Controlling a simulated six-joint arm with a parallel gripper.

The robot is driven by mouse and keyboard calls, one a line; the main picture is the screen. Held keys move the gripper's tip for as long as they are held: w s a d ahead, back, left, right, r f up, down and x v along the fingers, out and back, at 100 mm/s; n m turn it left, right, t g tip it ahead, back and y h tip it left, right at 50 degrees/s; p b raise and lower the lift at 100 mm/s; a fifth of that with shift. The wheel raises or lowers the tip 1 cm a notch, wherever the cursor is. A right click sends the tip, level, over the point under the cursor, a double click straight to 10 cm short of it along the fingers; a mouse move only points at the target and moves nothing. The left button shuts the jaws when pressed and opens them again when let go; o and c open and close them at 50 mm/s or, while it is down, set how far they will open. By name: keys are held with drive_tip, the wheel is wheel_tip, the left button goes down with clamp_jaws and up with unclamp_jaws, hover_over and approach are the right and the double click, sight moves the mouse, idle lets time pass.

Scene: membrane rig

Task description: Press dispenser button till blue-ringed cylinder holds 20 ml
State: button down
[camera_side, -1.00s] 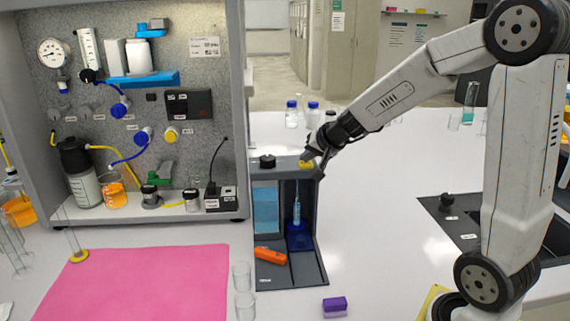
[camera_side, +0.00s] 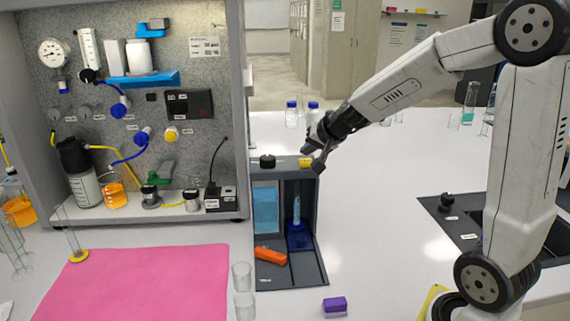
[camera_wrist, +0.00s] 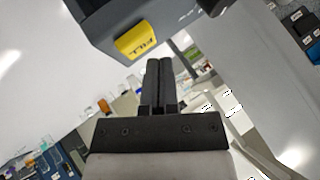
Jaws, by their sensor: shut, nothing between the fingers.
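The dark grey dispenser (camera_side: 267,171) stands on the bench with a yellow button (camera_side: 305,162) on top. In the wrist view the button (camera_wrist: 137,40) carries a label that seems to read FILL. The blue-ringed cylinder (camera_side: 297,211) stands upright in the dispenser's right bay, on a dark blue base. Pale blue liquid shows in it; its level against the marks is too small to read. My gripper (camera_side: 319,166) is shut and empty, just right of the button and apparently clear of it. Its closed fingers (camera_wrist: 159,62) also show in the wrist view.
A blue tank (camera_side: 265,209) fills the dispenser's left bay, with a black knob (camera_side: 267,161) above. An orange object (camera_side: 270,256) lies on its base. The bench right of the dispenser is clear.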

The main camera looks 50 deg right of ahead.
sight(308, 162)
drive_tip(key=shift+r, duration=0.15)
drive_tip(key=shift+r, duration=2.4)
drive_tip(key=s+a+f+n+g+y, duration=0.1)
drive_tip(key=s+a+f+n+g, duration=0.5)
drive_tip(key=s+a+f+n, duration=0.4)
drive_tip(key=s+a+f, duration=0.5)
drive_tip(key=f, duration=0.4)
drive_tip(key=shift+s+a+n, duration=0.25)
drive_tip(key=shift+n, duration=0.15)
